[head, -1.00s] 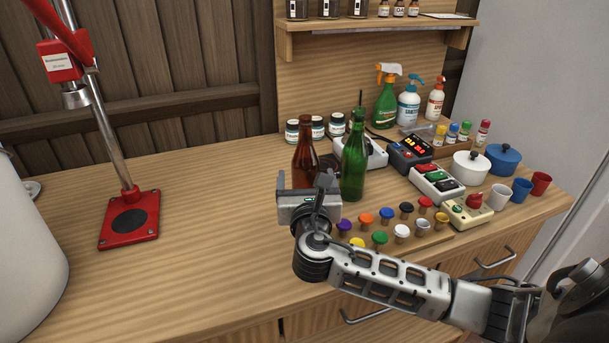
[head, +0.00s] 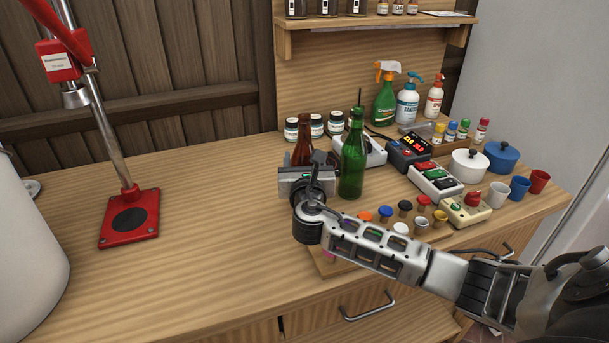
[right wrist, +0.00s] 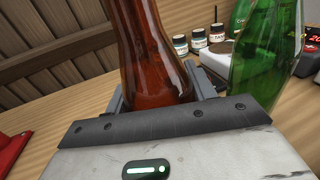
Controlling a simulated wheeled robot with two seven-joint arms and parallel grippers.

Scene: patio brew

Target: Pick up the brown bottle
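The brown bottle (head: 303,147) stands upright on the wooden counter, just left of a green bottle (head: 353,160). My right gripper (head: 305,170) is in front of it and hides its lower part in the head view. In the right wrist view the brown bottle (right wrist: 155,60) rises between the two fingers (right wrist: 158,92), one on each side. The fingers look open around it, and I see no clear grip. My left gripper is not in view.
The green bottle (right wrist: 266,50) stands close to the right finger. Small jars (head: 316,126) stand behind the bottles. A red stand base (head: 130,218) is at the left, with clear counter between.

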